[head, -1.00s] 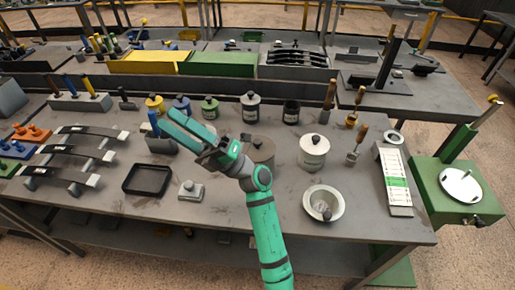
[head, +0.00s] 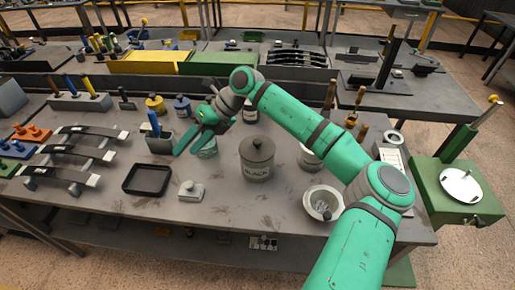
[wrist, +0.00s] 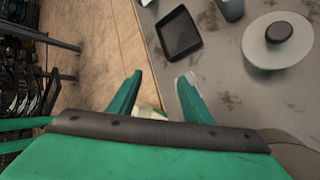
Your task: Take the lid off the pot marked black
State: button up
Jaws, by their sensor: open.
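The pot marked black (head: 257,165) is a grey-brown pot with a dark label on its front, on the table near its middle. Its lid (head: 257,148), with a round knob, sits on top. My gripper (head: 190,140) is to the left of the pot and above the table, apart from it. In the wrist view my gripper (wrist: 160,78) is open, with its two green fingers spread and nothing held between them.
A black tray (head: 147,180), a grey knobbed block (head: 191,191) and a white bowl (head: 322,203) lie toward the front. The table front between block and bowl is clear.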

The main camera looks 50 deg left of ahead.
jog(key=w+d+r+t+h, duration=0.2)
jog(key=w+d+t, duration=0.15)
jog(key=w, duration=0.75)
notch_tip(320, 180, up, 4)
jog(key=m+t+h, duration=0.1)
jog(key=t+h, duration=0.1)
jog(key=t, duration=0.3)
send_over(257, 141)
jog(key=shift+g, duration=0.25)
notch_tip(257, 141, down, 10)
jog(key=shift+w, duration=0.1)
jog(key=shift+c, duration=0.7)
grip_shut()
